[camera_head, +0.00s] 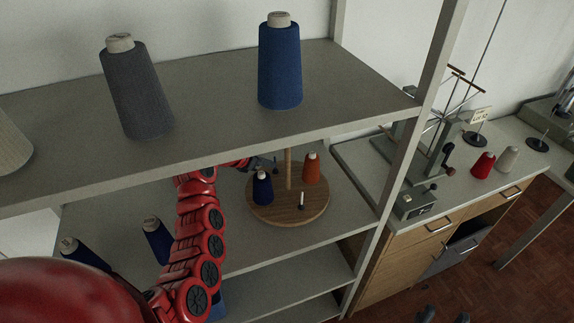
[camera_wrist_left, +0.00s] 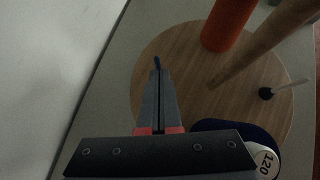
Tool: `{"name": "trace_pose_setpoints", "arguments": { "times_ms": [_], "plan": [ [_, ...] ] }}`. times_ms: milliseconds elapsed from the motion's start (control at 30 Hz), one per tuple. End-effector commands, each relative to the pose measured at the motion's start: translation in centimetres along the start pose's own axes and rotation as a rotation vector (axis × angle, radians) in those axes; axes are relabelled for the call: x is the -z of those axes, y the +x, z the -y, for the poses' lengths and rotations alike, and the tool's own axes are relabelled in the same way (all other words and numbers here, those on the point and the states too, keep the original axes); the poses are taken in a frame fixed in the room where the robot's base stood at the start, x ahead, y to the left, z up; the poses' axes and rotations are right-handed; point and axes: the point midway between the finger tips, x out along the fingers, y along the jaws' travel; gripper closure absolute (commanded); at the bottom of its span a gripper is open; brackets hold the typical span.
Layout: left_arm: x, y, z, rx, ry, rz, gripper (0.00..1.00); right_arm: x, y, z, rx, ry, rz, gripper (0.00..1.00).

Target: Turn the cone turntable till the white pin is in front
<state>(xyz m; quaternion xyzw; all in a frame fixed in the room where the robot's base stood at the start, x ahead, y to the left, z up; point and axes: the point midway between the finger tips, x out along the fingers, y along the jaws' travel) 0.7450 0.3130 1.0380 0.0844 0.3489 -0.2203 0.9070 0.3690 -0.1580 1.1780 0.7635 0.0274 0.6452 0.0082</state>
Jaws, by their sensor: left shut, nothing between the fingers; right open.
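The round wooden cone turntable (camera_head: 285,213) stands on the middle shelf, with a post at its centre. An orange cone (camera_head: 311,168) and a dark blue cone (camera_head: 262,189) stand on it. The white pin (camera_head: 301,199) stands upright on the near part, slightly right of the post; it also shows in the left wrist view (camera_wrist_left: 291,84). My left gripper (camera_wrist_left: 158,72) is shut and empty over the turntable, beside a small blue pin (camera_wrist_left: 157,62); contact is unclear. My right gripper (camera_head: 445,316) is open, low at the bottom edge, far from the turntable.
The upper shelf (camera_head: 215,122) overhangs the turntable and carries a grey cone (camera_head: 138,92) and a blue cone (camera_head: 280,65). A shelf upright (camera_head: 408,150) stands to the right. More dark blue cones (camera_head: 157,241) stand at the left on the middle shelf.

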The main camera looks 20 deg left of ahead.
Motion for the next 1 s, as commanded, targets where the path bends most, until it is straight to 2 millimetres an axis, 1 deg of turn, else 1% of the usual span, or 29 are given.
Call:
{"name": "trace_pose_setpoints", "arguments": {
  "times_ms": [33, 67, 467, 867, 1000],
  "plan": [
    [0.41, -0.25, -0.63, 0.005, 0.010, -0.001, 1.00, -0.07, -0.40, 0.02, 0.000, 0.000, 0.000, 0.50],
    [0.40, -0.28, -0.70, 0.011, 0.018, -0.002, 1.00, -0.08, -0.45, 0.02, 0.000, 0.000, 0.000, 0.50],
    [-0.06, 0.01, -0.89, 0.080, 0.076, 0.001, 1.00, -0.22, -1.29, 0.07, 0.000, 0.000, 0.000, 0.50],
    [-0.11, 0.04, -0.83, 0.089, 0.080, 0.001, 1.00, -0.21, -1.27, 0.07, 0.000, 0.000, 0.000, 0.50],
    [-0.08, -0.31, -0.91, 0.089, 0.079, 0.001, 1.00, -0.12, -0.74, 0.04, 0.000, 0.000, 0.000, 0.50]
  ]
}}
